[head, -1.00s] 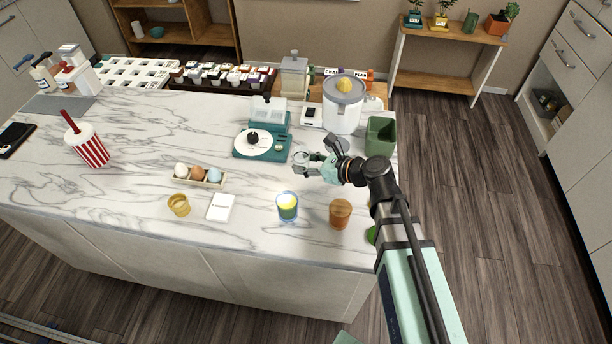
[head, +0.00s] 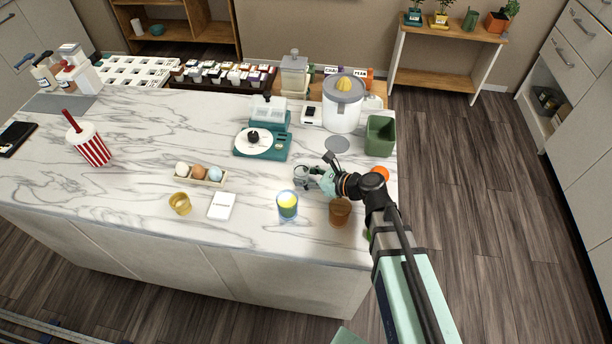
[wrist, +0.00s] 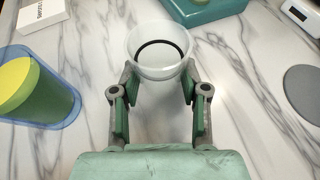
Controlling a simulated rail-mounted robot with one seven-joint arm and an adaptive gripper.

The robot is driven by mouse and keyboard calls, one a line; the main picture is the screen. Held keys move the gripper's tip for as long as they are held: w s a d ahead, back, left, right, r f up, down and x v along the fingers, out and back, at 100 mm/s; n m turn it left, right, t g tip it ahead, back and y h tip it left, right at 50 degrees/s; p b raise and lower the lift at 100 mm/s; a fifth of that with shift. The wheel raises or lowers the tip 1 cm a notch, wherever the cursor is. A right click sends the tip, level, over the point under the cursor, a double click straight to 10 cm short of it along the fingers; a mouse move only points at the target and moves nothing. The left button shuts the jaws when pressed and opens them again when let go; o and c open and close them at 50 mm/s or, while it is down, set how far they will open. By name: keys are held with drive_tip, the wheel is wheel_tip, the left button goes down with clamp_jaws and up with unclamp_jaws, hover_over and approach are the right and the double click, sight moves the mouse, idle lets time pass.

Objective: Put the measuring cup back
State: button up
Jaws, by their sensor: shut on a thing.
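The measuring cup (head: 300,173) is a small clear cup. It also shows in the wrist view (wrist: 160,62), with a dark ring visible in it. My gripper (head: 310,180) is shut on it, with one finger on each side, as the wrist view (wrist: 157,85) shows. They are over the counter, left of and nearer than a flat grey disc (head: 337,144), which also shows at the right of the wrist view (wrist: 304,88). I cannot tell whether the cup touches the counter.
A blue glass (head: 287,206) with yellow and green in it stands close in front, and an amber cup (head: 340,213) stands under my arm. The teal device (head: 262,146), white juicer (head: 342,105) and green bin (head: 380,136) are behind. The marble to the left is partly clear.

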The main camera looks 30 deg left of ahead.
drive_tip(key=shift+f, duration=0.2)
drive_tip(key=o, duration=1.2)
drive_tip(key=shift+o, duration=0.2)
drive_tip(key=shift+r, duration=0.15)
drive_tip(key=shift+r, duration=0.15)
drive_tip(key=b+v, duration=0.2)
drive_tip(key=v, duration=0.4)
drive_tip(key=shift+v, duration=0.75)
